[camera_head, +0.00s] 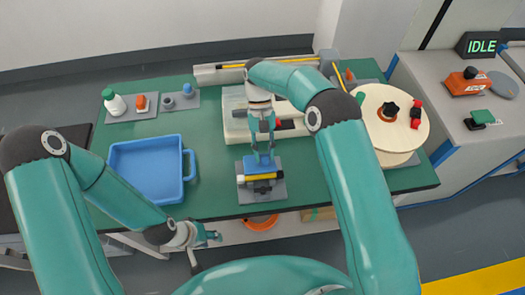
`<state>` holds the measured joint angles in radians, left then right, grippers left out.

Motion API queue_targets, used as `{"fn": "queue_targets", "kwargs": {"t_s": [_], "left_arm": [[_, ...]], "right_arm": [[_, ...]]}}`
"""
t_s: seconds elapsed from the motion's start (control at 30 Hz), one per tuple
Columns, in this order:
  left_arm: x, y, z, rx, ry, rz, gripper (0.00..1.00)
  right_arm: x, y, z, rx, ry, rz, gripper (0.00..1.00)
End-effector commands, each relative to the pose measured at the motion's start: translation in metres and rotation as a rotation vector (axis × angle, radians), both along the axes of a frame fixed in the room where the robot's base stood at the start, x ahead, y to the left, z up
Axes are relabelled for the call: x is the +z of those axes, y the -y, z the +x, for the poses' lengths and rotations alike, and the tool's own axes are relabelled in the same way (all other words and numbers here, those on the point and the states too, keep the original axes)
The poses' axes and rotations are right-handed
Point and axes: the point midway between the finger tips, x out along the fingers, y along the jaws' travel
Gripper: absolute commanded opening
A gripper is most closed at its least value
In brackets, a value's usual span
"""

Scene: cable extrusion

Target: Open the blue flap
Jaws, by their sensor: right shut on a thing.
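The blue flap (257,167) is on a small grey fixture (263,193) near the front edge of the green table. A yellow strip (258,177) crosses the fixture just in front of the flap. My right gripper (264,157) points down from above and is shut on the blue flap. The fingers hide part of the flap's back, and I cannot tell how far it is tilted. My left gripper (207,249) hangs low in front of the table edge, left of the fixture. It is empty, with its fingers apart.
A blue tray (187,164) stands left of the fixture. A pale machine (236,124) lies behind it, and a cream spool (380,140) stands at the right. A white bottle (114,103) is at the back left. Bare table (215,190) lies between tray and fixture.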

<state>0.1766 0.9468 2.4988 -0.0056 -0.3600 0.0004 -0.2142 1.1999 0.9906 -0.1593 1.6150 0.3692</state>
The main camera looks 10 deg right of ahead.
Motion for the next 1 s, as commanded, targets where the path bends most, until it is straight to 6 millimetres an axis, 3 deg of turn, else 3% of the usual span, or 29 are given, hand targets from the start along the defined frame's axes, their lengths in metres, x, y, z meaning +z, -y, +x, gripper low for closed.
{"fn": "queue_targets", "kwargs": {"t_s": [0.57,0.6,0.73,1.0], "left_arm": [[0.0029,0.0,0.0,0.0,0.0,0.0,0.4],[0.0029,0.0,0.0,0.0,0.0,0.0,0.4],[0.0029,0.0,0.0,0.0,0.0,0.0,0.4],[0.0028,-0.0001,0.0001,0.0,0.0,0.0,0.4]], "right_arm": [[0.0021,0.0002,0.0044,-0.003,-0.017,0.001,0.0],[0.0021,0.0002,0.0046,-0.003,-0.017,0.001,0.33],[0.0018,0.0002,0.004,-0.002,-0.019,0.001,0.54],[0.0015,0.0002,0.0032,-0.001,-0.023,0.0,0.54]]}}
